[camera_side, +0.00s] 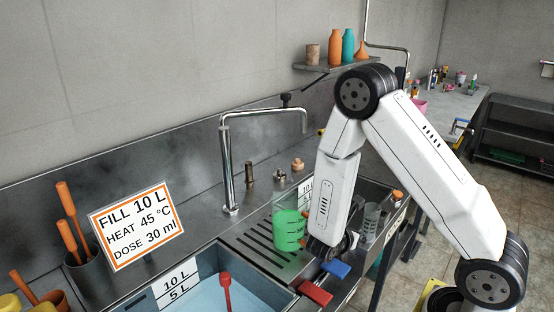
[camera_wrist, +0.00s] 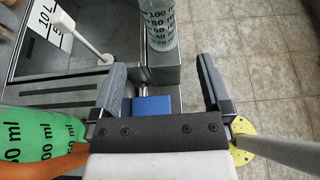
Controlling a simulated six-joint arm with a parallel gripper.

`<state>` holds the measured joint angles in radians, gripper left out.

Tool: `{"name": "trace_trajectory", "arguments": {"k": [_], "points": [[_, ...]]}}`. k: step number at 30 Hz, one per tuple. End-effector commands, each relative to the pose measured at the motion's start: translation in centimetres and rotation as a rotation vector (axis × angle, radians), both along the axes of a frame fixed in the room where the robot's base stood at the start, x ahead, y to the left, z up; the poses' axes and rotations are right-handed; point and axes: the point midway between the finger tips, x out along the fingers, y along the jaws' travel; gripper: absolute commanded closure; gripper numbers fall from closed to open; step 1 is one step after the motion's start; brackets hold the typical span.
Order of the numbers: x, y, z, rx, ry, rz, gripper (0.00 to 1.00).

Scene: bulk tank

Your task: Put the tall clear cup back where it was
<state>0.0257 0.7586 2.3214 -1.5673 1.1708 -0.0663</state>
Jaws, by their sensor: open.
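The tall clear cup (camera_side: 370,222) stands upright at the front edge of the counter, right of my forearm in the side view. In the wrist view the clear cup (camera_wrist: 160,28), with black ml marks, is ahead of my fingertips and apart from them; its top is cut off by the frame. My gripper (camera_wrist: 161,68) is open with nothing between its fingers. In the side view my gripper (camera_side: 328,250) is low over the front ledge, partly hidden by my own arm.
A green measuring cup (camera_side: 289,230) stands on the drainboard (camera_side: 250,250) left of my gripper. A blue handle (camera_side: 336,269) and a red handle (camera_side: 315,292) are on the front ledge. A faucet (camera_side: 228,170) rises behind. A water-filled basin (camera_side: 225,290) lies at front left.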

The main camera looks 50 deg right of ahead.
Motion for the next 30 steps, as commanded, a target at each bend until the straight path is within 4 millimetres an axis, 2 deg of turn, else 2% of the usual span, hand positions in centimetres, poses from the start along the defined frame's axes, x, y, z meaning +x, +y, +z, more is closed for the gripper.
{"name": "trace_trajectory", "arguments": {"k": [5,11,15,21,30], "points": [[-0.6,0.3,0.3,0.034,-0.027,-0.057,0.01],[-2.5,1.6,0.9,0.147,-0.114,-0.227,0.01],[-3.9,3.5,1.2,0.268,-0.214,-0.393,0.01],[-4.9,7.1,1.7,0.463,-0.392,-0.629,0.01],[-3.9,12.6,3.4,0.766,-0.705,-0.955,0.01]]}}
